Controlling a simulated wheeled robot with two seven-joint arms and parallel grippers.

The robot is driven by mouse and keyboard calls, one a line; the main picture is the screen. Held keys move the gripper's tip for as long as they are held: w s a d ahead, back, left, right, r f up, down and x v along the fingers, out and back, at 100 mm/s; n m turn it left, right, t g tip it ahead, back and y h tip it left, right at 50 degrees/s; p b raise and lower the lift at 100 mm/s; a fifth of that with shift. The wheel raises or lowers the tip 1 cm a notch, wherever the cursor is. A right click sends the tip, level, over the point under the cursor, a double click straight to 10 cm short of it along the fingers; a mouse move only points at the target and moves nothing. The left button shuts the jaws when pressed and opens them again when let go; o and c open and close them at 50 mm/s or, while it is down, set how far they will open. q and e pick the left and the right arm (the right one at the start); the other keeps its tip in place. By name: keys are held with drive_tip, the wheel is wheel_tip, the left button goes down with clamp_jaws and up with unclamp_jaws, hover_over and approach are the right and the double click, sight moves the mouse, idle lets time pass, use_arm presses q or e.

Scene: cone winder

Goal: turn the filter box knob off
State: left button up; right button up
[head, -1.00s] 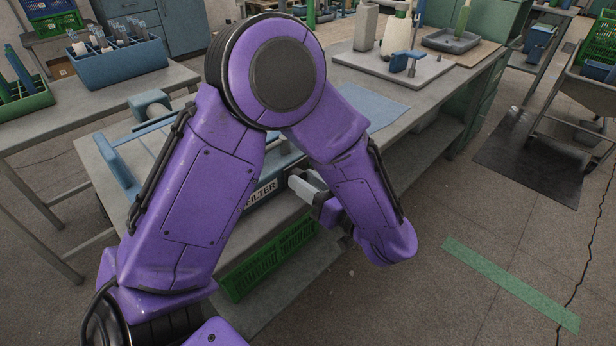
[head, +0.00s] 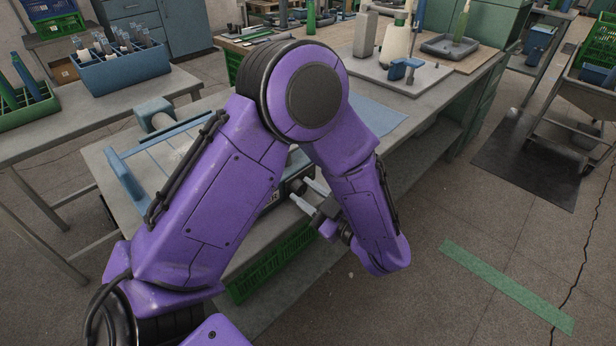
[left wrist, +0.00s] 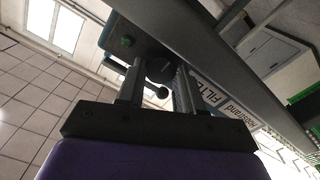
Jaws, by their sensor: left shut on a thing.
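The filter box (head: 296,166) is a blue-grey box at the front edge of the bench, largely hidden behind my left arm in the head view. In the left wrist view its front face (left wrist: 145,42) carries a green button (left wrist: 128,41) and a white label (left wrist: 217,97) reading FILTER in part. My left gripper (head: 298,188) is at the box's front. In the left wrist view the dark round knob (left wrist: 160,70) sits between the fingers of my left gripper (left wrist: 160,66), which are shut on it. The knob's pointer direction cannot be told. My right gripper is not in view.
A green crate (head: 272,264) lies on the shelf below the bench. A grey board with a blue clamp (head: 403,68) and bottles stands farther back on the bench.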

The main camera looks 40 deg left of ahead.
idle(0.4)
use_arm(q)
drive_tip(key=o, duration=1)
drive_tip(key=shift+o, duration=0.2)
drive_tip(key=d, duration=1)
drive_tip(key=shift+s+d, duration=0.3)
drive_tip(key=shift+s, duration=0.1)
